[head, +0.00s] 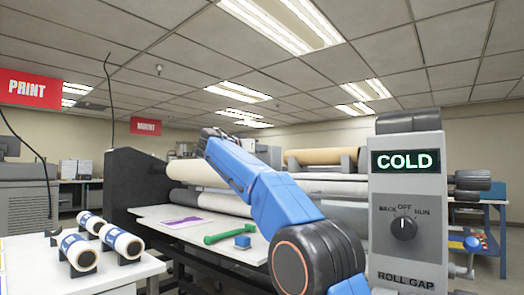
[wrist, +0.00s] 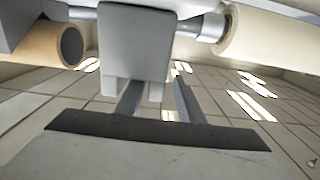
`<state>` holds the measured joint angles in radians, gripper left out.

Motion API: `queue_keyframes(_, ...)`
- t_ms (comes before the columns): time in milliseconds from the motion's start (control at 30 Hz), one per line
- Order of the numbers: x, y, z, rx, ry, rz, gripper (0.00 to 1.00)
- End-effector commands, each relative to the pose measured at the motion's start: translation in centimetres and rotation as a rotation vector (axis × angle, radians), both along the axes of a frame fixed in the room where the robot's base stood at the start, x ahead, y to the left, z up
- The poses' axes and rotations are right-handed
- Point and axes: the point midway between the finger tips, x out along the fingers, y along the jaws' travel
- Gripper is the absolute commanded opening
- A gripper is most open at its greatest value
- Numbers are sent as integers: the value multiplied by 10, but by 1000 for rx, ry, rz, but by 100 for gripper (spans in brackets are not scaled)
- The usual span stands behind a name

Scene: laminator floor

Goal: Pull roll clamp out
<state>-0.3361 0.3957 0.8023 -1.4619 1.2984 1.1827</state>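A grey block (wrist: 136,40) with a notch in its lower edge fills the upper middle of the wrist view. It may be the roll clamp, but I cannot be sure. My gripper (wrist: 160,97) has its two fingers apart, pointing at the block's lower end. One finger shows by the notch and the other just right of the block. I cannot tell whether they touch it. In the head view my blue arm reaches toward the laminator's rolls (head: 195,173), and the gripper's fingertips are hidden there.
The laminator's grey control box (head: 405,255) stands close on the right, its display reading COLD. Several white rolls (head: 79,251) sit on a side table at left.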

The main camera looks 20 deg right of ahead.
Motion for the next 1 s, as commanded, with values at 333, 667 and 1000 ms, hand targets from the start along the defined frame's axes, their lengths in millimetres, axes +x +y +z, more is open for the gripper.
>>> queue_keyframes(333, -31, 44, 1, 1, -1, 4, 34)
queue_keyframes(667, -70, 97, 0, 1, -1, 4, 34)
queue_keyframes(1000, -97, 135, 0, 1, -1, 3, 34)
